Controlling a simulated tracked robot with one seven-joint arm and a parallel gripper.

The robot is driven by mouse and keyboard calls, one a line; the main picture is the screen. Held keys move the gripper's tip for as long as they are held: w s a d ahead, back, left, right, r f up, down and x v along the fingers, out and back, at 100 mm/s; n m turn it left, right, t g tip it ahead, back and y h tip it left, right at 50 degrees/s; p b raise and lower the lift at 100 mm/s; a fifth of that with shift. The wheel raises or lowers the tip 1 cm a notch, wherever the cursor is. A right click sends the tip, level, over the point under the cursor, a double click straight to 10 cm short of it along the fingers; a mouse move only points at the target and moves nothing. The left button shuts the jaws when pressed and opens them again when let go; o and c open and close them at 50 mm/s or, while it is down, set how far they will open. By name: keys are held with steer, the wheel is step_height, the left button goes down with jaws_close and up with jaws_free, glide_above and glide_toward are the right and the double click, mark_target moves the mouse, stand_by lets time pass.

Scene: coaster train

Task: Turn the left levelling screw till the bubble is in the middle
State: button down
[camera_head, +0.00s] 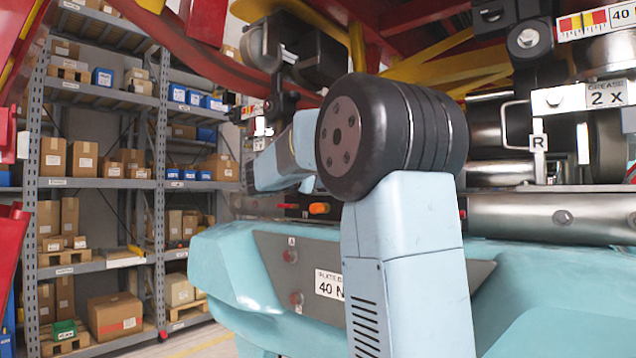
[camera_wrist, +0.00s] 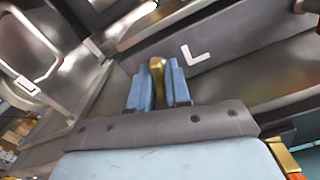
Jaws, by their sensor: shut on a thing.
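In the wrist view, my gripper (camera_wrist: 158,88) has its two blue fingers shut on a brass-coloured screw (camera_wrist: 156,66). The screw's top shows between the fingertips; its lower part is hidden by them. A white letter L (camera_wrist: 193,55) marks the dark plate (camera_wrist: 235,58) just beside the screw. In the camera_head view my own arm covers the middle, and I cannot make out the fingertips or the screw there. I cannot make out the level's bubble in either view.
A pale blue body (camera_head: 235,270) with a dark plate fills the lower middle. Red and yellow beams (camera_head: 420,65) cross above. Shelves with boxes (camera_head: 95,180) stand at the left.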

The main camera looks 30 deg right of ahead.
steer(key=shift+d+f, duration=0.2)
steer(key=shift+f, duration=0.1)
steer(key=c, duration=1.3)
jaws_free()
steer(key=shift+o, duration=0.7)
steer(key=shift+r, duration=0.15)
steer(key=shift+a, duration=0.1)
steer(key=v, duration=1.3)
steer(key=shift+a, duration=0.3)
steer(key=shift+s, duration=0.1)
